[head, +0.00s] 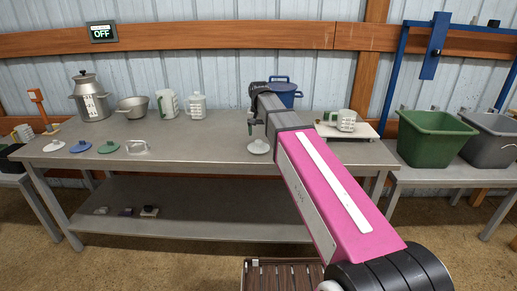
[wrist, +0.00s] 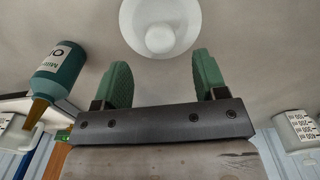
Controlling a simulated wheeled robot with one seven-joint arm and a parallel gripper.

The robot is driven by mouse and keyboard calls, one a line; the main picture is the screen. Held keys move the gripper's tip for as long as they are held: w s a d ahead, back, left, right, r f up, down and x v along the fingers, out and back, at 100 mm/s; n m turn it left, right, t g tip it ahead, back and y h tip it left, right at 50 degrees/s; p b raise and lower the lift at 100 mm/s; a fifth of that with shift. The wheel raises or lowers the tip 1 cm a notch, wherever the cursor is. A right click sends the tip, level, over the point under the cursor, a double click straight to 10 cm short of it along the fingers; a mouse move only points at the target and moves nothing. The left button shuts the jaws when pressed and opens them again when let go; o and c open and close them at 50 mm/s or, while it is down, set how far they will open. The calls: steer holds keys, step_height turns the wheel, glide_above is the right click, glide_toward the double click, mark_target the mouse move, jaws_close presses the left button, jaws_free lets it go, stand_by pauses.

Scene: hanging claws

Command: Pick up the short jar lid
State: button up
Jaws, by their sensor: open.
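A white round lid (head: 258,147) with a knob lies on the grey metal table (head: 210,150), close to its front edge. The wrist view shows the lid (wrist: 160,28) at the top, knob towards the camera, partly cut off by the frame. My gripper (wrist: 158,78) is open and empty, its two green fingers apart, with the lid beyond their tips and roughly centred between them. In the head view my gripper (head: 253,122) is just above and behind the lid, small and partly hidden by my arm. No label tells which lid is the short jar's.
White (head: 54,145), blue (head: 80,146), green (head: 108,147) and clear (head: 138,147) lids lie at the table's left front. Jars and pots stand behind. A teal bottle (wrist: 58,75) and a marked cup (wrist: 298,130) flank my gripper in the wrist view.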

mark_target(258, 140)
steer(key=shift+s+f, duration=0.25)
steer(key=shift+f, duration=0.4)
steer(key=shift+s+a+f, duration=0.1)
steer(key=shift+s+f, duration=0.05)
steer(key=shift+f, duration=1.8)
steer(key=c, duration=1)
